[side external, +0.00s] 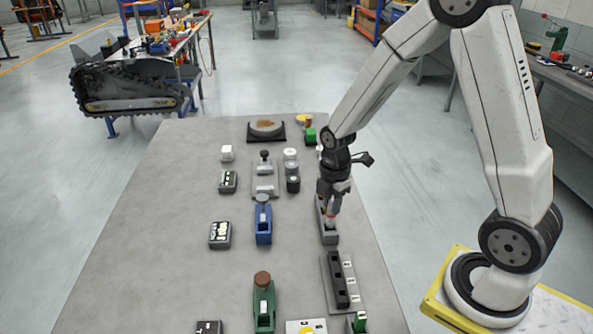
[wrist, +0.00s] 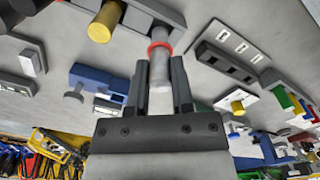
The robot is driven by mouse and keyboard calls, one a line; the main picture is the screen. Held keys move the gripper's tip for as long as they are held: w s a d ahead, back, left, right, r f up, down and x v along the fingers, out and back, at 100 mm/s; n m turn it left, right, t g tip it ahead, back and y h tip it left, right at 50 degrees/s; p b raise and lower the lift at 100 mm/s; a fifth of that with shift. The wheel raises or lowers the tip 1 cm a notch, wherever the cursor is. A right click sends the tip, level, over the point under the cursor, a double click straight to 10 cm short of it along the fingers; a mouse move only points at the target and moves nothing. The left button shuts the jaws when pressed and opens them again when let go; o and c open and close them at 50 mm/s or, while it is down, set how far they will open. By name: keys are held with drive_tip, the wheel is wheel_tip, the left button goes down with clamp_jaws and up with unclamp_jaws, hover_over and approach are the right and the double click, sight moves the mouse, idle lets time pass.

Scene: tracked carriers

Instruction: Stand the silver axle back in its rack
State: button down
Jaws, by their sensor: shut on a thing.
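My gripper (side external: 331,208) is low over the right side of the table, above a grey block. In the wrist view its two dark fingers (wrist: 161,80) are shut on the silver axle (wrist: 160,72), a pale cylinder with a red ring. The axle's far end meets the grey block (wrist: 178,14), likely the rack; I cannot tell whether it is inside a hole. A gold cylinder (wrist: 105,24) stands in the same block. In the side view the block (side external: 329,238) shows below my gripper, and the fingers hide most of the axle.
A dark slotted strip (side external: 338,280) on a labelled plate lies nearer the camera. A blue holder (side external: 263,222) and a green holder (side external: 263,308) stand to the left. Dark canisters (side external: 292,180) stand behind-left. The table's left part (side external: 150,250) is mostly clear.

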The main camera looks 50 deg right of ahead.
sight(330, 225)
drive_tip(key=shift+f, duration=1.6)
idle(1.6)
unclamp_jaws()
idle(0.6)
drive_tip(key=shift+r, duration=0.1)
idle(0.4)
drive_tip(key=shift+r, duration=3.4)
drive_tip(key=s+a+r+m+t, duration=0.2)
drive_tip(key=s+a+m, duration=0.4)
drive_tip(key=m, duration=1)
drive_tip(key=shift+s+a+t, duration=0.2)
drive_tip(key=shift+s+t, duration=0.1)
drive_tip(key=shift+s, duration=0.15)
